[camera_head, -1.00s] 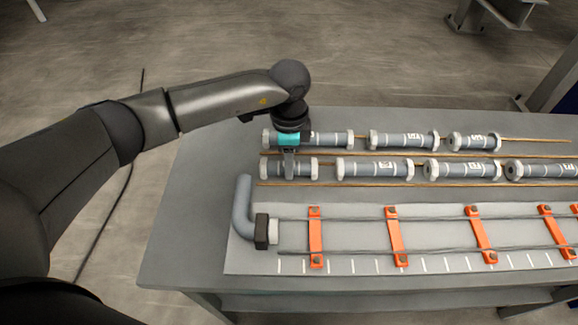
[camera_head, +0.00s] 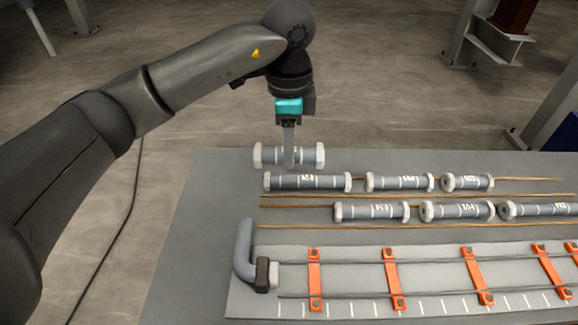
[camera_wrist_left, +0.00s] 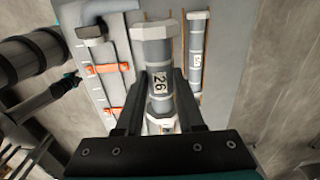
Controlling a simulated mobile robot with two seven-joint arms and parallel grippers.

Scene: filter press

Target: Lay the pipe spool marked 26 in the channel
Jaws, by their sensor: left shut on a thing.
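My left gripper (camera_head: 289,160) is shut on a short grey pipe spool (camera_head: 268,155) with pale flanged ends, held level above the back of the table. In the left wrist view the held spool (camera_wrist_left: 154,54) shows the label 26 between the two fingers (camera_wrist_left: 157,100). The channel (camera_head: 350,277) runs along the front of the table, with two thin rails and orange straps across it. A bent grey pipe with a dark collar (camera_head: 262,275) stands at its left end. My right gripper is not in view.
Several other grey spools lie in two rows between wooden strips, such as a long one (camera_head: 305,182) at back left and one (camera_head: 370,212) in the front row. The table (camera_head: 195,240) is bare on the left.

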